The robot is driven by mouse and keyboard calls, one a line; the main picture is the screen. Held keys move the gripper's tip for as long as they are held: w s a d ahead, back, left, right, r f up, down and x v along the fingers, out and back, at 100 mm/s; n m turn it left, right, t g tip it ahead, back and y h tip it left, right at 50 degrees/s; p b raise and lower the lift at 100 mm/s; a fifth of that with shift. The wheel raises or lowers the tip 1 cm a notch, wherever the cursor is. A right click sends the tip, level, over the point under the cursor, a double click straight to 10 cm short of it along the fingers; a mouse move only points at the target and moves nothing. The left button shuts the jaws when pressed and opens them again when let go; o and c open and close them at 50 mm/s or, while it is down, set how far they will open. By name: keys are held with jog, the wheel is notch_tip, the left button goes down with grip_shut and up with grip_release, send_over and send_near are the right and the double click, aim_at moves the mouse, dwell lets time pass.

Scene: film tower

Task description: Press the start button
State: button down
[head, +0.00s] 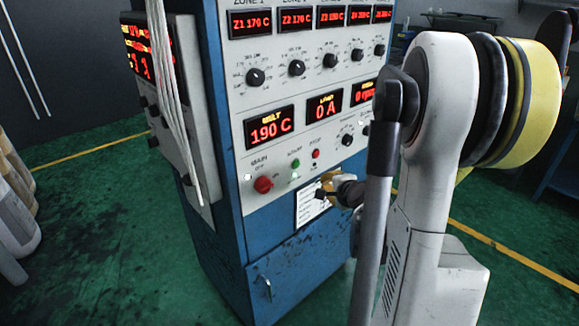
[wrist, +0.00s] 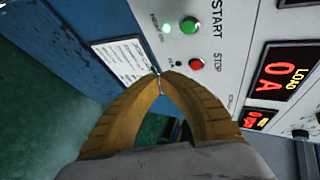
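The green start button (wrist: 190,25) is on the pale control panel, beside the word START in the wrist view. It shows small in the head view (head: 296,163). The red stop button (wrist: 195,64) is beside it. My gripper (wrist: 160,76) has yellow fingers whose tips meet, with nothing seen between them. In the wrist view the tips appear below and left of the start button, near the stop button and the white label. In the head view my gripper (head: 320,193) is in front of the white label, below the buttons. Contact with the panel cannot be told.
A red main knob (head: 263,184) is left of the buttons. Displays and dials fill the upper panel. Pale cables (head: 172,90) hang at the cabinet's left. Green floor (head: 90,220) lies open at left.

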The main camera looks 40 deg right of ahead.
send_near(299, 168)
jog(key=shift+s+d+f+x, duration=0.15)
jog(key=shift+x, duration=1.1)
jog(key=shift+s+d+f+x, duration=0.1)
jog(key=shift+x, duration=1.1)
jog(key=shift+w, duration=0.15)
jog(key=shift+w, duration=0.25)
jog(key=shift+w, duration=0.4)
jog(key=shift+s, duration=0.15)
dwell(0.5)
jog(key=shift+s, duration=0.7)
jog(key=shift+s+d+b, duration=0.2)
jog(key=shift+s+b, duration=0.1)
jog(key=shift+s, duration=2.2)
